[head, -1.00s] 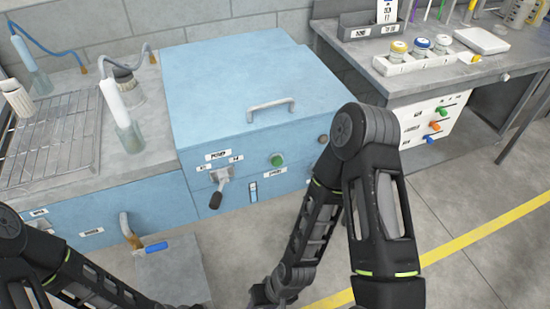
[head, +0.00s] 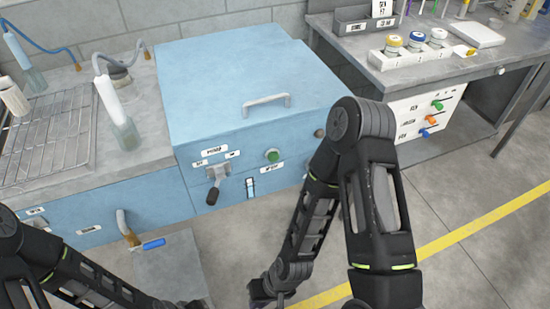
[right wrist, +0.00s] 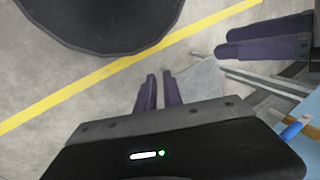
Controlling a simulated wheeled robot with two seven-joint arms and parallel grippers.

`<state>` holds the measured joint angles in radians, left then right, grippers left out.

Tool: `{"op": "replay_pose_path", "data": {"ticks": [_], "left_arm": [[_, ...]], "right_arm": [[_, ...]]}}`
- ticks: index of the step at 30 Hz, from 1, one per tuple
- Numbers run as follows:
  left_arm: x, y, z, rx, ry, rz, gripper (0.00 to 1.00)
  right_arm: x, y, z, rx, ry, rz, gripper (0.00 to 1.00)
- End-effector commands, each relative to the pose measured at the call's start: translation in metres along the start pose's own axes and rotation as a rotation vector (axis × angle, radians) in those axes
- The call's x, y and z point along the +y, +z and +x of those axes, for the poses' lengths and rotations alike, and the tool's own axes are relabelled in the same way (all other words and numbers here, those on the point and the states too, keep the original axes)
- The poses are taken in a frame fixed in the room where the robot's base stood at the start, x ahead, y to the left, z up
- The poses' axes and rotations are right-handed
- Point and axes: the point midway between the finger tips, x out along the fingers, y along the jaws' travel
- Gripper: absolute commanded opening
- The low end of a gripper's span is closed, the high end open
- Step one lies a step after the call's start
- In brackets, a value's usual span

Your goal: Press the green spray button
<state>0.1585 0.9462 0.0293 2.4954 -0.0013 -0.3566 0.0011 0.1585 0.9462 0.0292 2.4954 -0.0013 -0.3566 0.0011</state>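A round green button (head: 272,156) sits on the front of the blue cabinet (head: 240,85), in the head view. A small label is under it, too small to read. My right gripper (head: 262,292) is low in front of the cabinet, below the button and apart from it. In the right wrist view its two fingers (right wrist: 160,90) stand a little apart with nothing between them. Two dark fingers (right wrist: 266,38) at the upper right of that view look like my left gripper; their opening is unclear. The left gripper is hardly visible in the head view.
A lever (head: 214,184) and a small gauge (head: 250,187) are beside the button. A grey handle (head: 267,104) is on the cabinet's top. A grey plate (head: 168,270) with a blue handle is low in front. Another bench (head: 400,72) has green, orange and blue knobs.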

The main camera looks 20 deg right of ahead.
Motion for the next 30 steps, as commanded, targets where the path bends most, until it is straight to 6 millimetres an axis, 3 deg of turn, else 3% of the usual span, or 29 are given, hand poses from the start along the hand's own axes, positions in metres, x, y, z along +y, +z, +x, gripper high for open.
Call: {"op": "replay_pose_path", "data": {"ticks": [4, 30], "left_arm": [[0.0, 0.0, 0.0, 0.0, 0.0, 0.0, 0.36], [0.0, 0.0, 0.0, 0.0, 0.0, 0.0, 0.36]], "right_arm": [[0.0, 0.0, 0.0, 0.0, 0.0, 0.0, 0.0], [0.0, 0.0, 0.0, 0.0, 0.0, 0.0, 0.0]]}}
